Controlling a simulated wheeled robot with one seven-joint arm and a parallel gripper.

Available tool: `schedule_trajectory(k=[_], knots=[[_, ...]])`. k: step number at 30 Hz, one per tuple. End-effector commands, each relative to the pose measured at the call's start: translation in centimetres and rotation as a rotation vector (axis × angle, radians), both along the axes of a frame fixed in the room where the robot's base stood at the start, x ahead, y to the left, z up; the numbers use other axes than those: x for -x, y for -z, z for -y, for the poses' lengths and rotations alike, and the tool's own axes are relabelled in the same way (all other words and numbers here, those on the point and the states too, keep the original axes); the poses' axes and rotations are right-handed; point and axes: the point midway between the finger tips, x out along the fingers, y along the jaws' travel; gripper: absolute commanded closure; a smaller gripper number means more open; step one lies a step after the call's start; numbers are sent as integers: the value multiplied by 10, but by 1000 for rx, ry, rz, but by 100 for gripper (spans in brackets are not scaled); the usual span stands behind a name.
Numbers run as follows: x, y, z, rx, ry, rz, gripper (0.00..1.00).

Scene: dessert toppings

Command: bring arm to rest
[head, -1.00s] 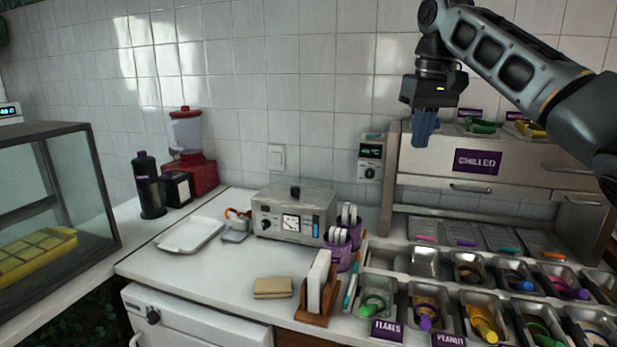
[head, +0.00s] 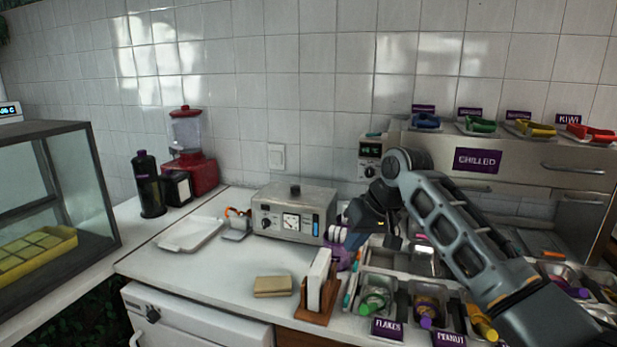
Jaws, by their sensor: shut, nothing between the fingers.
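My arm reaches in from the lower right in the head view, over the topping bins. My gripper (head: 338,268) is low, in front of the purple cups beside the grey counter machine. Its blue-grey fingers point down and to the left and are shut with nothing between them. Part of the purple cups (head: 359,257) is hidden behind the gripper and wrist. I cannot tell whether the fingers touch the cups.
Topping bins (head: 375,297) with coloured tools fill the right counter, partly hidden by my arm. A chilled cabinet (head: 520,168) stands behind.

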Motion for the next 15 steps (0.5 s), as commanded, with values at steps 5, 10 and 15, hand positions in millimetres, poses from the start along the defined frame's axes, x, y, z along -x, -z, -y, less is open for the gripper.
schedule_trajectory(k=[5,10,15], knots=[[32,69,-36,-114,13,64,100],[69,119,-59,-208,53,131,100],[112,161,-73,-285,112,198,100]])
